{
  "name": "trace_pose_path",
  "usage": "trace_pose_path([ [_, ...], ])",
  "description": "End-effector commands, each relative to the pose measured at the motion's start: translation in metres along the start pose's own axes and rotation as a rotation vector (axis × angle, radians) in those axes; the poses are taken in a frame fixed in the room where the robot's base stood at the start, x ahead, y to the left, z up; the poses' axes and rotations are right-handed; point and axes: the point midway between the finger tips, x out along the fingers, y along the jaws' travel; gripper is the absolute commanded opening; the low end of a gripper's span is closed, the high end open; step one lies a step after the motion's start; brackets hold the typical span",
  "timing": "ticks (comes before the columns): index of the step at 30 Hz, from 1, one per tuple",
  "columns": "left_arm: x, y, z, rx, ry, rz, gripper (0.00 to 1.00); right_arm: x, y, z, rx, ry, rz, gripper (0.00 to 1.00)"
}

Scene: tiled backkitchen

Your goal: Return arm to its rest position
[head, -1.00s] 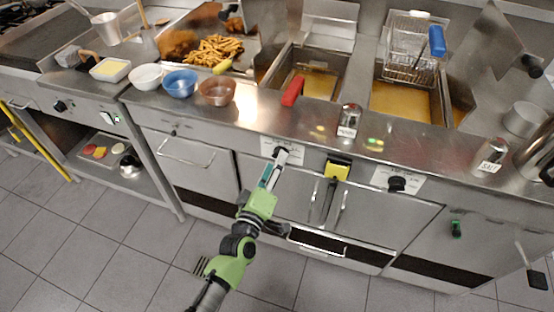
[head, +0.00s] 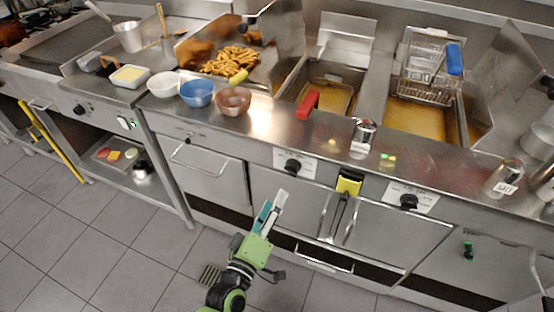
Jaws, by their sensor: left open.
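My left gripper (head: 270,212) is low in the middle of the head view, in front of the steel cabinet doors under the counter. Its two fingers, one teal and one grey, point up and away from me with a narrow gap between them. It is open and nothing shows between the fingers. The green and black arm behind it runs down to the bottom edge of the picture. My right gripper is not in view.
The steel counter (head: 300,133) stands ahead, with a white bowl (head: 163,84), a blue bowl (head: 197,93), a brown bowl (head: 233,101) and fryers behind. Black knobs, such as this knob (head: 293,166), stick out of its front. Tiled floor (head: 110,235) is clear at lower left.

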Motion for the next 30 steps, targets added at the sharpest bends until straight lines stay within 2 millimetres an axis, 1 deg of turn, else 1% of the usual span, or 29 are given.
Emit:
trace_pose_path([
  [5,0.000,-0.003,0.001,0.004,-0.003,-0.005,0.48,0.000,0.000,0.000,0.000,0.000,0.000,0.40],
  [8,-0.003,-0.022,0.011,0.039,-0.029,-0.040,0.48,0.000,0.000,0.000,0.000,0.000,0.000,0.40],
  [11,-0.013,-0.067,0.033,0.118,-0.092,-0.122,0.48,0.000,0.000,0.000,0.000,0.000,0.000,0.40],
  [12,-0.020,-0.091,0.044,0.162,-0.128,-0.165,0.48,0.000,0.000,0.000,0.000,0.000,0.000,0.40],
  [14,-0.035,-0.130,0.062,0.231,-0.191,-0.234,0.48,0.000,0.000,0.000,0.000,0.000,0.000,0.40],
  [15,-0.048,-0.156,0.074,0.276,-0.237,-0.281,0.48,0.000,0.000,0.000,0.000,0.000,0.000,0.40],
  [17,-0.069,-0.195,0.090,0.343,-0.308,-0.348,0.48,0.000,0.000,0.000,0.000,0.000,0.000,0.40],
  [18,-0.085,-0.219,0.101,0.383,-0.357,-0.390,0.48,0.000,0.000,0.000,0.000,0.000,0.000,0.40],
  [20,-0.111,-0.254,0.115,0.443,-0.434,-0.453,0.48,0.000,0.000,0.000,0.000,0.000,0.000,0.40],
  [21,-0.131,-0.276,0.123,0.481,-0.486,-0.493,0.48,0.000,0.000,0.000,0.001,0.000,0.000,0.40],
  [23,-0.163,-0.308,0.136,0.534,-0.569,-0.550,0.48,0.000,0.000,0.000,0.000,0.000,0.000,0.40],
  [24,-0.185,-0.328,0.143,0.568,-0.627,-0.588,0.48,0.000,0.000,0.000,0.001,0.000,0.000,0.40],
  [26,-0.222,-0.355,0.153,0.614,-0.715,-0.640,0.48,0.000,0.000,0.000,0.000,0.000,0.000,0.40],
  [27,-0.247,-0.371,0.160,0.642,-0.775,-0.672,0.48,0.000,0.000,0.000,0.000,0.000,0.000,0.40],
  [29,-0.286,-0.393,0.167,0.681,-0.867,-0.719,0.48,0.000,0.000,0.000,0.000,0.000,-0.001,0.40],
  [30,-0.312,-0.405,0.172,0.705,-0.929,-0.745,0.48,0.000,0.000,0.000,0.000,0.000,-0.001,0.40],
])
